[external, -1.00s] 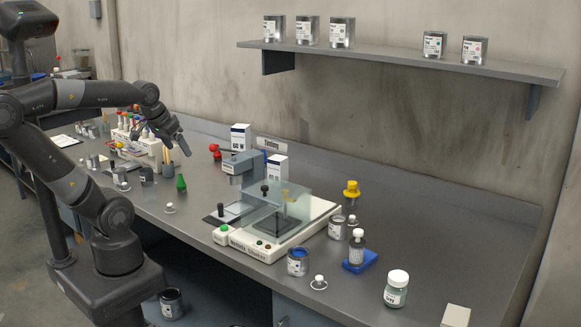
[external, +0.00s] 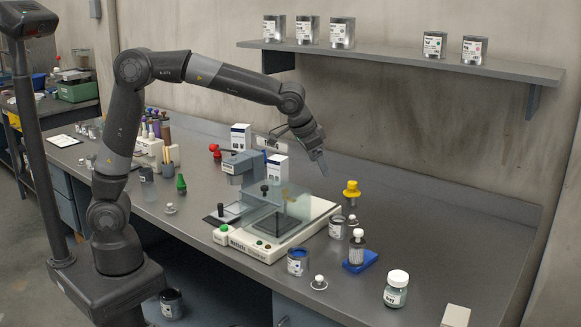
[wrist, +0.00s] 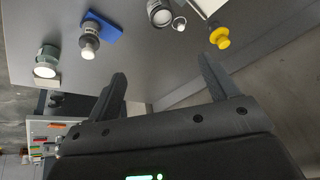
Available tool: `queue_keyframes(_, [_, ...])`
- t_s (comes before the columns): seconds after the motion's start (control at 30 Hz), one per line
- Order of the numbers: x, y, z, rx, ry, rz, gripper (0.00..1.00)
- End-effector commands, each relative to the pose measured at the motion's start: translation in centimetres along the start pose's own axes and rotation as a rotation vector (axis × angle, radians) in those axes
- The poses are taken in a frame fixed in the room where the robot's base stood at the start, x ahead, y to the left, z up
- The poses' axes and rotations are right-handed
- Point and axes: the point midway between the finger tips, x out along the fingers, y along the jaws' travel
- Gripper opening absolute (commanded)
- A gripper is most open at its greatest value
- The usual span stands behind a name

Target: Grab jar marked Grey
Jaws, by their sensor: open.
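The jar marked Grey (external: 396,290) looks like the white-capped glass jar with grey-green contents near the bench's front right; its label is small and hard to read. It stands upright, and it also shows at the left of the wrist view (wrist: 47,60). My gripper (external: 322,168) is above the bench behind the balance, up and to the left of the jar and well apart from it. In the wrist view my gripper's fingers (wrist: 162,76) are spread, with nothing between them.
A white-capped bottle (external: 357,247) stands on a blue block (external: 362,260), left of the jar. A yellow-topped item (external: 351,190), an open blue paint can (external: 298,262) and a glass-shielded balance (external: 285,230) are nearby. A pale block (external: 456,316) lies right of the jar.

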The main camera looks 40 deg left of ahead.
Motion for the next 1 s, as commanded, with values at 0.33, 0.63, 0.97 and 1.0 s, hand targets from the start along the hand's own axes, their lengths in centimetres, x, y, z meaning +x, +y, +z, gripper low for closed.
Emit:
queue_keyframes(0.33, [7.7, 19.9, -2.4, 0.138, -0.009, 0.121, 0.79])
queue_keyframes(0.63, [11.6, 31.1, -0.6, 0.186, -0.018, 0.187, 0.79])
queue_keyframes(0.97, [14.6, 32.9, -0.1, 0.189, -0.021, 0.194, 0.79])
queue_keyframes(1.0, [15.3, 33.0, 0.0, 0.189, -0.022, 0.193, 0.79])
